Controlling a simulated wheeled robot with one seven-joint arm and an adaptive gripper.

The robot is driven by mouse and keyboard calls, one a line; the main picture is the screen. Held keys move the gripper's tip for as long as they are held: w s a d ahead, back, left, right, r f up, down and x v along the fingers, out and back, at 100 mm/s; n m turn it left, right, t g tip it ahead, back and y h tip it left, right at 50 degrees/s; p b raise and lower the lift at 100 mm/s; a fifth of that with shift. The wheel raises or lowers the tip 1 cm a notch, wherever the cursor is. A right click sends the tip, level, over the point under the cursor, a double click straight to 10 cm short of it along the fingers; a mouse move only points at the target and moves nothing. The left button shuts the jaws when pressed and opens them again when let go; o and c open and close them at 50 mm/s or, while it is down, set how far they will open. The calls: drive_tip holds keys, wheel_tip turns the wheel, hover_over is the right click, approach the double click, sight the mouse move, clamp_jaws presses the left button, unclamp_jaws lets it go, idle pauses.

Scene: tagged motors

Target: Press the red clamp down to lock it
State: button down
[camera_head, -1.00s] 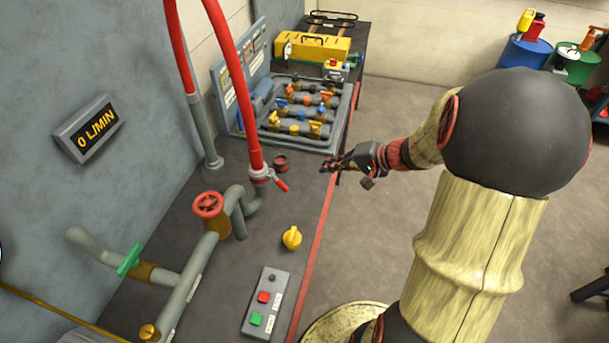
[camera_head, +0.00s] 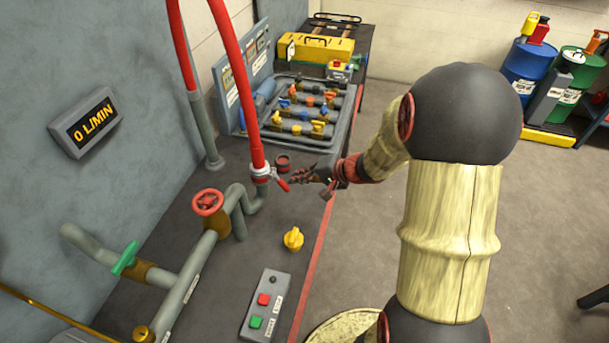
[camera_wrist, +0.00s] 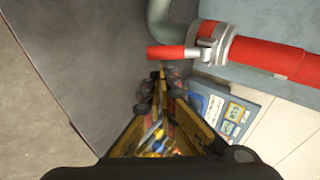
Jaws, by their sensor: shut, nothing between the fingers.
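The red clamp lever (camera_head: 281,184) sticks out from the metal collar (camera_head: 261,173) at the lower end of the red hose (camera_head: 245,100), pointing down and to the right in the head view. In the wrist view the lever (camera_wrist: 166,53) lies across the picture, joined to the collar (camera_wrist: 212,43) on its right. My gripper (camera_head: 300,178) is shut and empty, just right of the lever. In the wrist view its fingertips (camera_wrist: 163,78) are together close below the lever. Whether they touch it I cannot tell.
A dark red cap (camera_head: 282,162) stands just behind the lever. A red valve wheel (camera_head: 208,202) and a yellow knob (camera_head: 293,239) are nearby on the bench. The display (camera_head: 85,122) reads 0 L/MIN.

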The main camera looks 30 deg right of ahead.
drive_tip(key=shift+f+b, duration=0.1)
drive_tip(key=shift+b, duration=0.2)
drive_tip(key=f+b, duration=0.1)
drive_tip(key=b, duration=0.2)
drive_tip(key=a+b, duration=0.1)
drive_tip(key=b, duration=0.2)
drive_tip(key=shift+w+a+f+t+y+b, duration=0.1)
drive_tip(key=shift+w+f+t+y+b, duration=0.05)
drive_tip(key=shift+f+t+y+b, duration=0.2)
idle(0.4)
